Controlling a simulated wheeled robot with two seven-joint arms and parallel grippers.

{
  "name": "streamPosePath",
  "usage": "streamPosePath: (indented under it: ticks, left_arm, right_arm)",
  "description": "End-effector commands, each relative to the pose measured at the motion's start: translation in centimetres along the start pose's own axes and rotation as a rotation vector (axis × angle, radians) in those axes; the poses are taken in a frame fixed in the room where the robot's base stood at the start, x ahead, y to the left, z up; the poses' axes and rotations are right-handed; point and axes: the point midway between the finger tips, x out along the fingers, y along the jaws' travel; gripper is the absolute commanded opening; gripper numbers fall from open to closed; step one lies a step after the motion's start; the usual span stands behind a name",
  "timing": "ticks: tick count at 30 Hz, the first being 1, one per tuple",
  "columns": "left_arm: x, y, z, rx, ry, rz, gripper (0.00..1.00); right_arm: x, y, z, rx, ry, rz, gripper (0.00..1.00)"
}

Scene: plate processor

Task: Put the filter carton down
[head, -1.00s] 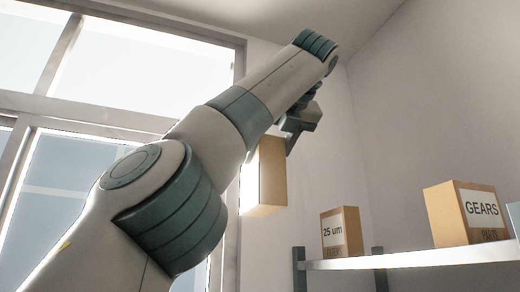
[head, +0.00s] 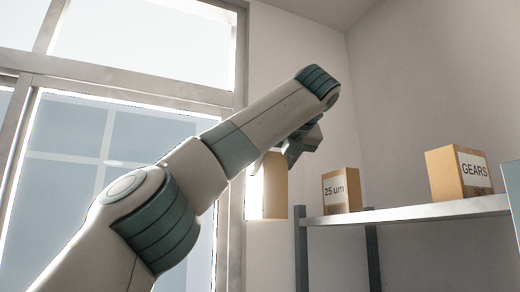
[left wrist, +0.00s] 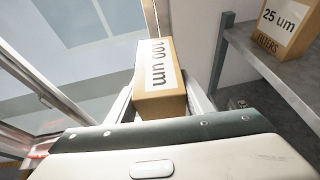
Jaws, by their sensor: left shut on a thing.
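A tan filter carton (head: 274,187) with a white label hangs in my left gripper (head: 292,158), left of the shelf's near end in the head view. In the left wrist view the carton (left wrist: 160,104) reads "100 um" and sits between the two fingers of the gripper (left wrist: 163,98), which is shut on it. Part of the carton's top is hidden behind the gripper in the head view. It is in the air, apart from the shelf. My right gripper is in neither view.
A metal shelf (head: 400,214) with dark posts runs along the right wall. It carries a "25 um" carton (head: 341,191) near its left end and a "GEARS" carton (head: 459,173) farther right. Bare shelf shows between them. A large framed window (head: 100,150) is on the left.

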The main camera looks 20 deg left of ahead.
Motion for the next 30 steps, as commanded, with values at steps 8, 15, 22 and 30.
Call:
streamPosePath:
  ticks: [8,15,22,30]
  left_arm:
    - [4.7,-3.3,-5.0,0.026,0.001,-0.046,0.08]
    - [10.7,-7.3,-13.0,0.057,0.001,-0.125,0.08]
    - [15.8,-10.2,-22.1,0.089,0.0,-0.217,0.08]
    - [20.1,-11.8,-33.9,0.129,-0.001,-0.334,0.08]
  right_arm:
    - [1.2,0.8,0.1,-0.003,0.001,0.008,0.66]
    - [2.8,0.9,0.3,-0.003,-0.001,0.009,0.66]
    - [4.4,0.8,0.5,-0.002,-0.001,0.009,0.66]
    - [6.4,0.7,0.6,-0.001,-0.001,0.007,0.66]
